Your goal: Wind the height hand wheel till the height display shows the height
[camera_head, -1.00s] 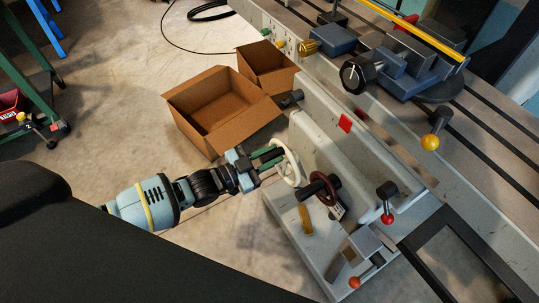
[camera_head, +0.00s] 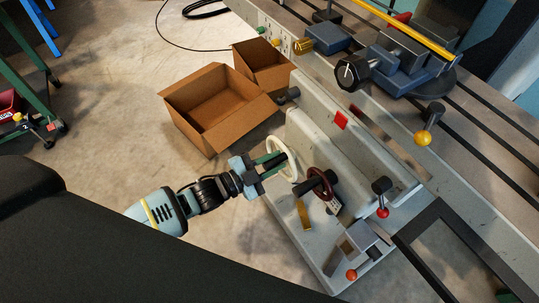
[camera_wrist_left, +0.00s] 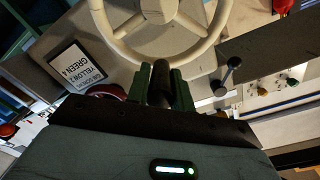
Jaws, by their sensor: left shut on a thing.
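A white hand wheel (camera_head: 291,165) stands on the near side of the grey machine; in the left wrist view its rim and hub (camera_wrist_left: 160,10) fill the top. My left gripper (camera_head: 268,164) reaches it from the left, its green fingers shut on the wheel's dark handle (camera_wrist_left: 161,80). A dark red hand wheel (camera_head: 322,186) sits just to the right. Its small white plate (camera_head: 335,206) is too small to read. Which wheel is for height, I cannot tell. I cannot make out a height reading. My right gripper is not in view.
A card (camera_wrist_left: 77,62) with "GREEN 4" and "YELLOW 2" shows in the left wrist view. Two open cardboard boxes (camera_head: 205,125) stand on the floor behind my arm.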

